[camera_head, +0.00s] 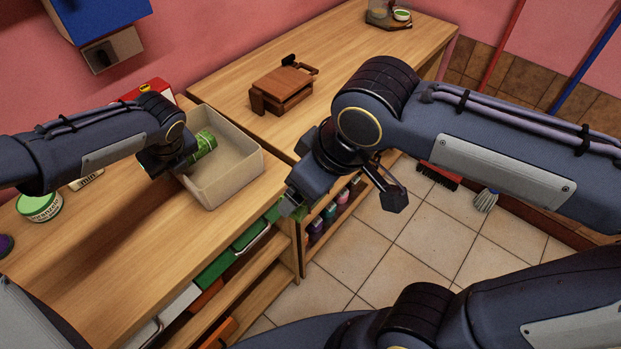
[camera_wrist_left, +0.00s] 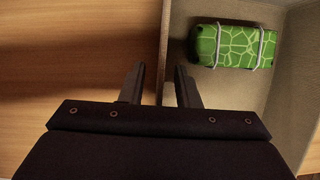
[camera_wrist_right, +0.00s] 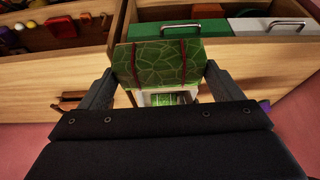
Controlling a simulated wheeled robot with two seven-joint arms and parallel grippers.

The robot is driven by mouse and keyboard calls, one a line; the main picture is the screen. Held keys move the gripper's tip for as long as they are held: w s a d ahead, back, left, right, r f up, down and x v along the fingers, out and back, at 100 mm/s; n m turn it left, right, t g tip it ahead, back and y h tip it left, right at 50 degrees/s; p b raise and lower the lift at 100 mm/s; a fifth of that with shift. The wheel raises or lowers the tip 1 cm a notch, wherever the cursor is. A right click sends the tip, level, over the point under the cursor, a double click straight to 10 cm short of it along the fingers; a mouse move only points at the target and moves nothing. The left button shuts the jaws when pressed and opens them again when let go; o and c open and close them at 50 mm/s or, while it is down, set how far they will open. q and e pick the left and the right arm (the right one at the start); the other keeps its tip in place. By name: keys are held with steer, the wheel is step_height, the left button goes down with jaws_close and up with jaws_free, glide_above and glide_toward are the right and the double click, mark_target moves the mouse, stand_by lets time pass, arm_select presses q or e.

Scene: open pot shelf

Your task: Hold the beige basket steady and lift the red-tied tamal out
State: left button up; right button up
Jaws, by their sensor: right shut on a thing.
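The beige basket (camera_head: 238,181) stands on the wooden counter. A green leaf-patterned tamal (camera_head: 204,143) lies inside it; in the left wrist view that tamal (camera_wrist_left: 232,46) has pale ties. My left gripper (camera_wrist_left: 160,82) is open, with one finger on each side of the basket wall (camera_wrist_left: 164,55) and gaps showing beside it. My right gripper (camera_wrist_right: 158,85) is shut on the red-tied tamal (camera_wrist_right: 160,62), a green leaf-patterned bundle with two dark red bands. In the head view my right gripper (camera_head: 290,207) is right of the basket, outside it, and mostly hides its tamal.
A shelf with green and white drawers (camera_wrist_right: 170,28) lies below the counter edge. A green-lidded tub (camera_head: 40,207) stands left on the counter. The tiled floor at right holds a brush (camera_head: 486,200).

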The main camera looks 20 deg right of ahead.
arm_select(q)
steer(key=v, duration=1.2)
steer(key=shift+s, duration=0.1)
